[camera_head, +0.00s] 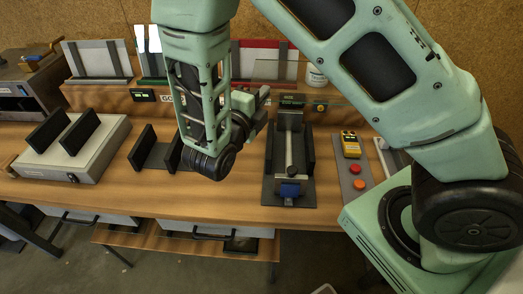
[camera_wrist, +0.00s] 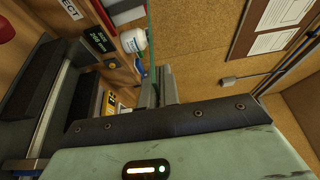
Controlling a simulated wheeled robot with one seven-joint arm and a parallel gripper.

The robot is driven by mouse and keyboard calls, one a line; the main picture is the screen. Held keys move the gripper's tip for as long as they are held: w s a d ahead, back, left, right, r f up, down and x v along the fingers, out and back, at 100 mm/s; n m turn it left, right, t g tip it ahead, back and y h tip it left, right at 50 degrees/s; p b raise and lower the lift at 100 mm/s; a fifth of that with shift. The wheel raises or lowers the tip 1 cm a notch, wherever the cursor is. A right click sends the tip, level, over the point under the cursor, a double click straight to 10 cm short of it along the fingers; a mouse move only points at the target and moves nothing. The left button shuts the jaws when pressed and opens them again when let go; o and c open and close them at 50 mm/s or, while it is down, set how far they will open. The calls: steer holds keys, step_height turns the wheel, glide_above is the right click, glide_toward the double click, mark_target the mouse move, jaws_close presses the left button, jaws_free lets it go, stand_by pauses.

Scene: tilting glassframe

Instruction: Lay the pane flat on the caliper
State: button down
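The glass pane is thin and clear; its greenish edge shows as a thin upright line in the wrist view (camera_wrist: 152,35). My gripper (camera_wrist: 156,88) is shut on the pane's end, which sits between the two fingers. In the head view my gripper (camera_head: 262,96) is behind and left of the caliper, above the bench, and the pane (camera_head: 300,88) is faint, reaching to the right. The caliper (camera_head: 289,160) is a dark fixture with a silver rail, black side jaws and a blue block at its front. It appears empty. My arm hides part of the bench.
A white device with two black uprights (camera_head: 90,155) stands at left. A dark stand with two uprights (camera_head: 150,152) is beside it. A panel with red and orange buttons (camera_head: 354,186) lies right of the caliper. Racks and a white bottle (camera_head: 316,76) stand behind.

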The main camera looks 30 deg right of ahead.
step_height(320, 180, down, 15)
steer(key=b, duration=1.3)
steer(key=shift+r, duration=0.2)
steer(key=shift+a+f+b, duration=0.15)
steer(key=shift+f+b, duration=0.2)
steer(key=shift+f, duration=1.2)
steer(key=shift+a+f+b, duration=0.15)
steer(key=shift+f+b, duration=0.15)
steer(key=shift+f, duration=1.25)
steer(key=shift+s+f, duration=0.1)
steer(key=shift+f, duration=0.1)
steer(key=shift+f, duration=0.15)
